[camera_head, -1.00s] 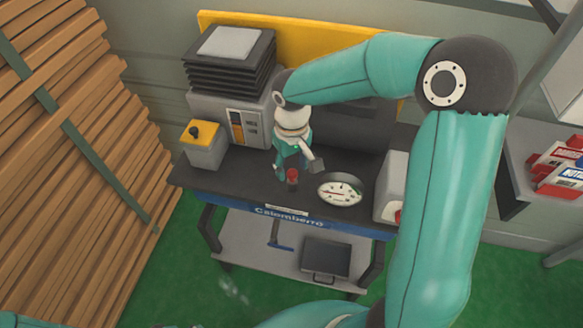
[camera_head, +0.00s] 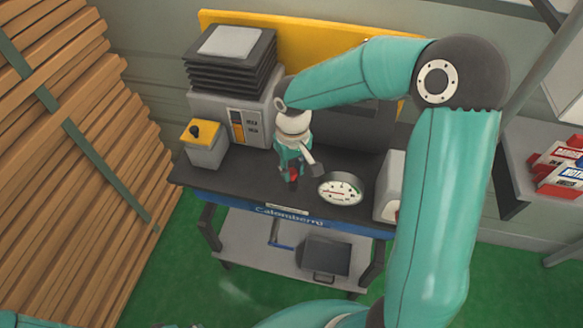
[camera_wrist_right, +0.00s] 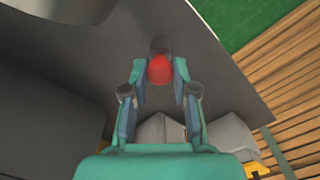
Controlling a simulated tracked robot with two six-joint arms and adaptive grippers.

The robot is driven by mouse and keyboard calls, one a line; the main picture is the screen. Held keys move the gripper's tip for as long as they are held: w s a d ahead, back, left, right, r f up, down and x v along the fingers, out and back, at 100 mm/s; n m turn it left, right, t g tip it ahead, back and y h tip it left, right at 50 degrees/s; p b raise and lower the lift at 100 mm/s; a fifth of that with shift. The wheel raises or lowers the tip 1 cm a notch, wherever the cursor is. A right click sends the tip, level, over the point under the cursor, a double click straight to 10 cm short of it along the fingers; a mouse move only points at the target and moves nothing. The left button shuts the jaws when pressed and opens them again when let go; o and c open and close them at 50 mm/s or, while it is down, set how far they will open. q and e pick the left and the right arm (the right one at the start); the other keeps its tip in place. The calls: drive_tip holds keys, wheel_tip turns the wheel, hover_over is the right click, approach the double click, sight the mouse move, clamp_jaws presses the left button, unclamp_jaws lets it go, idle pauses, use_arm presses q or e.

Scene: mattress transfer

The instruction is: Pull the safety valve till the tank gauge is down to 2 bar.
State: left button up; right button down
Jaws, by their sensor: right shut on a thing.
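The safety valve has a red knob (camera_head: 294,175) on top and stands near the front edge of the black bench top. My right gripper (camera_head: 290,168) comes down on it from above and is shut on the knob. In the right wrist view the red knob (camera_wrist_right: 160,69) sits between the two fingers of my right gripper (camera_wrist_right: 159,75). The round white tank gauge (camera_head: 341,189) is just right of the valve; its needle is too small to read to an exact pressure.
The bench (camera_head: 225,172) holds a grey machine with a stack of black plates (camera_head: 231,70) and a small box with a yellow top (camera_head: 202,143). A white box (camera_head: 391,188) stands right of the gauge. Stacked planks (camera_head: 80,190) fill the left. Green floor lies in front.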

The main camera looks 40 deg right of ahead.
sight(292, 171)
drive_tip(key=shift+r, duration=0.8)
drive_tip(key=c, duration=0.9)
unclamp_jaws()
wheel_tip(292, 171, up, 12)
drive_tip(key=shift+f, duration=0.15)
